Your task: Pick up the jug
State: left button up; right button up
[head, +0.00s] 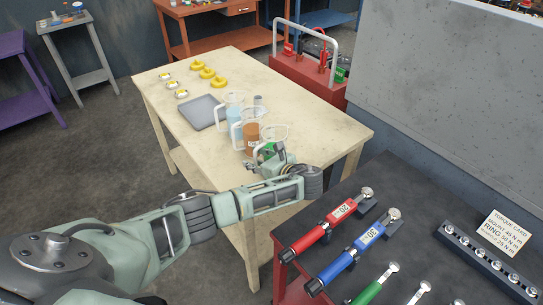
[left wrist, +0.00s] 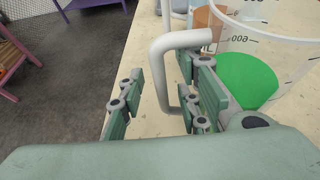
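Three clear measuring jugs with white handles stand in a row on the cream table (head: 180,135): one with blue contents (head: 235,112), one with orange-brown contents (head: 250,137), and the nearest with green contents (head: 271,145). The green-filled jug also shows close up in the left wrist view (left wrist: 250,78), upright, with its handle towards my gripper. My left gripper (head: 266,163) is at this jug. In the left wrist view its fingers (left wrist: 160,105) are spread apart, with the handle's upright bar between them and not clamped. My right gripper is not in view.
A grey tray (head: 203,112) and several yellow rings (head: 207,73) lie farther back on the table. A red carrier (head: 310,75) stands behind it. A dark bench (head: 350,225) with torque wrenches (head: 325,232) is at the front right.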

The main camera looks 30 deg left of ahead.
pick_arm(q)
jog(key=shift+a, duration=0.1)
jog(key=shift+c, duration=0.3)
jog(key=c, duration=0.7)
grip_shut()
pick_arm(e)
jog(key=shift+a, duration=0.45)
pick_arm(q)
jog(key=shift+r, duration=0.1)
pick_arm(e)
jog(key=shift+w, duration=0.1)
